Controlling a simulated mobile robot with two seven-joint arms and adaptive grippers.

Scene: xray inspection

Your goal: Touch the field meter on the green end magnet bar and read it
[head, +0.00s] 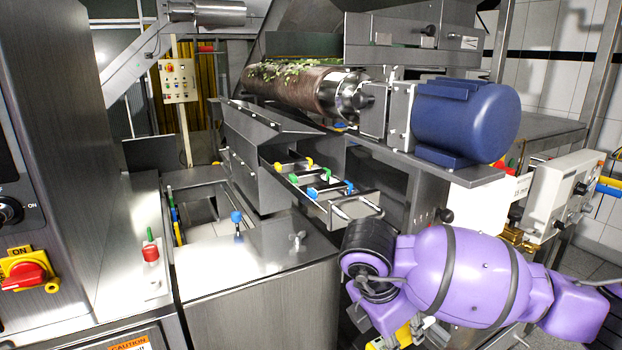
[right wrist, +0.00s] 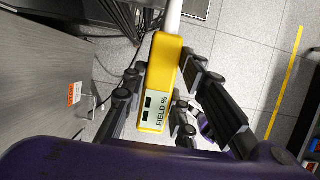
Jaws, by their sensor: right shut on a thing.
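The yellow field meter (right wrist: 166,62) is between the fingers of my right gripper (right wrist: 172,100) in the right wrist view. Its pale display reads "FIELD %" with two dark blocks, and its white probe (right wrist: 173,14) extends to the top edge. In the head view, part of the meter (head: 403,334) shows low under my purple right arm, well apart from the magnet drawer (head: 346,197). The drawer holds bars with yellow, green and blue ends. My left gripper is not in view.
A steel table (head: 255,262) has a blue-topped fitting (head: 237,219) and a wing nut (head: 298,239) on it. A blue motor (head: 466,122) and roller stand behind the drawer. A cabinet with a red-yellow switch (head: 28,277) is at left.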

